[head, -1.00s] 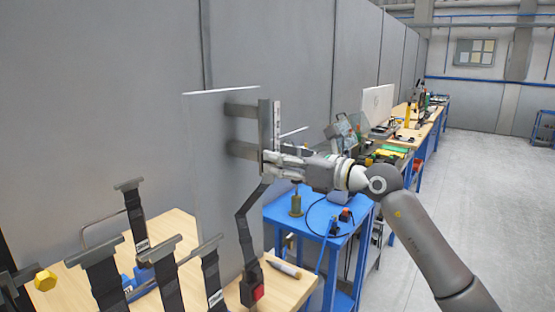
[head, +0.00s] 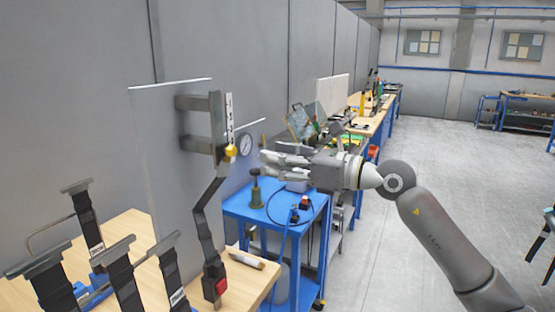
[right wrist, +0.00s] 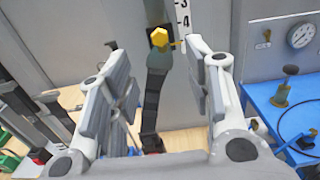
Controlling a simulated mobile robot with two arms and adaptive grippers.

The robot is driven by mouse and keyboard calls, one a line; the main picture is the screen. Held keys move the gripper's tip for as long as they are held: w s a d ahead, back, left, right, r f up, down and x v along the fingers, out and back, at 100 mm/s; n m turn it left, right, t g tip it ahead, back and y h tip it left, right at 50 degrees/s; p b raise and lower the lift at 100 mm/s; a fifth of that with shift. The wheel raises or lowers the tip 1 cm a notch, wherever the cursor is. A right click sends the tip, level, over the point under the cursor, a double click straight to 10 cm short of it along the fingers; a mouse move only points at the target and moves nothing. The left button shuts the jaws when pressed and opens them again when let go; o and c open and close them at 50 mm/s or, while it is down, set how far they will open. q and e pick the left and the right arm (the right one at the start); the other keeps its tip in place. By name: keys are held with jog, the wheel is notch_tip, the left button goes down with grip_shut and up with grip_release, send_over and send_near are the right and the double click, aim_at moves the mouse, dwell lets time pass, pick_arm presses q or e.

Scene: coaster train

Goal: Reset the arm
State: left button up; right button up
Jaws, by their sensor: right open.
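The black jointed arm (head: 207,225) rises from a red-ended base (head: 215,287) on the wooden table to a yellow knob (head: 231,150) at its top. The knob sits by a white numbered scale strip (head: 229,115) in front of the grey panel. My right gripper (head: 268,160) is open and empty, to the right of the knob and apart from it. In the right wrist view the yellow knob (right wrist: 159,37) shows beyond and between the open fingers (right wrist: 158,55), with the black arm (right wrist: 153,95) hanging below it. My left gripper is not in view.
Several black brackets (head: 120,270) stand on the wooden table at left. A marker-like tool (head: 246,260) lies near the table's right edge. A blue cart (head: 275,210) holds a cable and small tools.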

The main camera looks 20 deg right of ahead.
dwell(0.4)
